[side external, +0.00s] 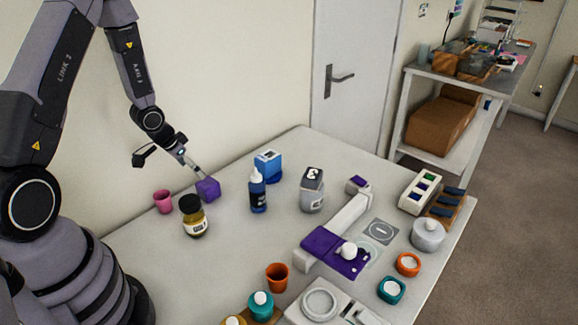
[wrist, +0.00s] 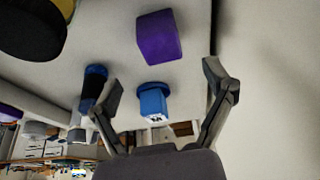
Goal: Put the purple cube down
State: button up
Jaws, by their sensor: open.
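Close by stand a pink cup (side external: 163,201), a dark-lidded yellow jar (side external: 195,218), a blue bottle (side external: 258,194) and a blue box (side external: 268,164). A grey container (side external: 312,191) and a purple-topped device (side external: 330,248) stand further right. The wall runs behind the table's back edge.

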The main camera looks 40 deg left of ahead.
jog(key=s+d+r+y, duration=0.1)
jog(key=s+d+r, duration=0.15)
jog(key=r, duration=0.85)
jog(key=s+d+r+y, duration=0.2)
jog(key=d+r, duration=0.1)
jog(key=r, duration=0.8)
jog(key=s+d+r+h, duration=0.1)
jog(key=s+d+r, duration=0.3)
jog(key=s, duration=0.3)
jog(key=s+d+r+t+h, duration=0.1)
jog(key=s+d+r+h, duration=0.1)
jog(key=s+d+r, duration=0.3)
jog(key=s+d, duration=0.1)
jog(key=s, duration=0.2)
jog(key=shift+s+d+r, duration=0.15)
jog(key=shift+s+d, duration=0.05)
jog(key=shift+d, duration=0.1)
